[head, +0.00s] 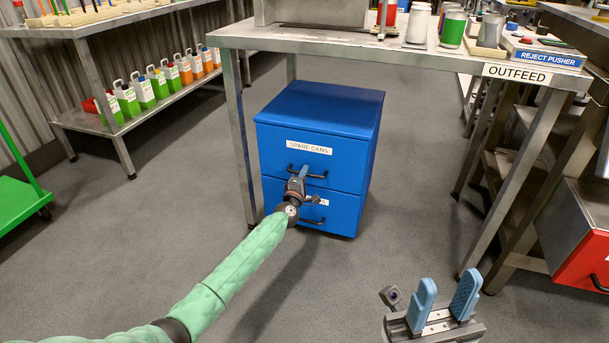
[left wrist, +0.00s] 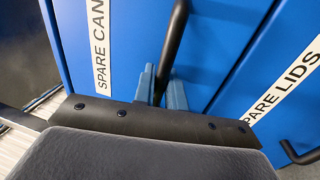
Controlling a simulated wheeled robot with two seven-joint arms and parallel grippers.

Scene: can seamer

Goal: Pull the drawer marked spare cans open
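The blue cabinet (head: 325,120) stands under the steel table. Its upper drawer, labelled spare cans (head: 309,147), looks flush with the cabinet front. The label also shows in the left wrist view (left wrist: 99,45). My left gripper (head: 302,174) is at that drawer's black handle (head: 318,176). In the left wrist view its blue fingers (left wrist: 163,92) lie close on both sides of the handle bar (left wrist: 173,42) and look shut on it. My right gripper (head: 445,298) is open and empty at the lower right, well away from the cabinet.
The lower drawer, labelled spare lids (left wrist: 285,80), is closed, with its own handle (left wrist: 298,154). Steel table legs (head: 243,140) stand beside the cabinet. A red-fronted box (head: 588,265) is at the far right. The grey floor (head: 190,215) before the cabinet is clear.

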